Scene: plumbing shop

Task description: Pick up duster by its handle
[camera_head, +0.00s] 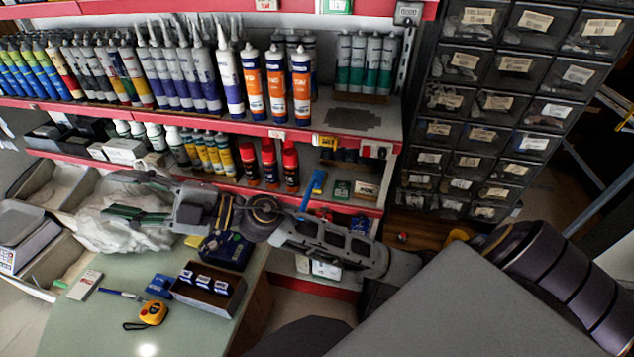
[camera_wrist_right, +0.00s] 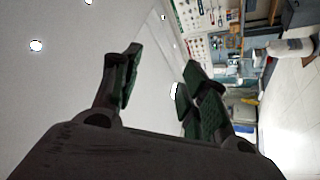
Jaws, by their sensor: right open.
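A blue stick-like handle (camera_head: 312,187) stands tilted at the lower shelf, just above my right forearm; it may be the duster's handle, but I cannot tell. Its lower end is hidden behind my arm. My right gripper (camera_head: 120,197) reaches to the left, well away from the blue handle, above a pale crumpled bag or cloth. The right wrist view shows the right gripper (camera_wrist_right: 157,83) with its dark green-padded fingers apart and nothing between them. My left gripper is not in view.
A green-topped counter (camera_head: 95,330) holds a yellow tape measure (camera_head: 152,314), a dark box (camera_head: 209,286) of small packs and a blue pen. Shelves with tubes and red-capped cans (camera_head: 290,165) stand behind. Drawer cabinets (camera_head: 480,120) are at the right.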

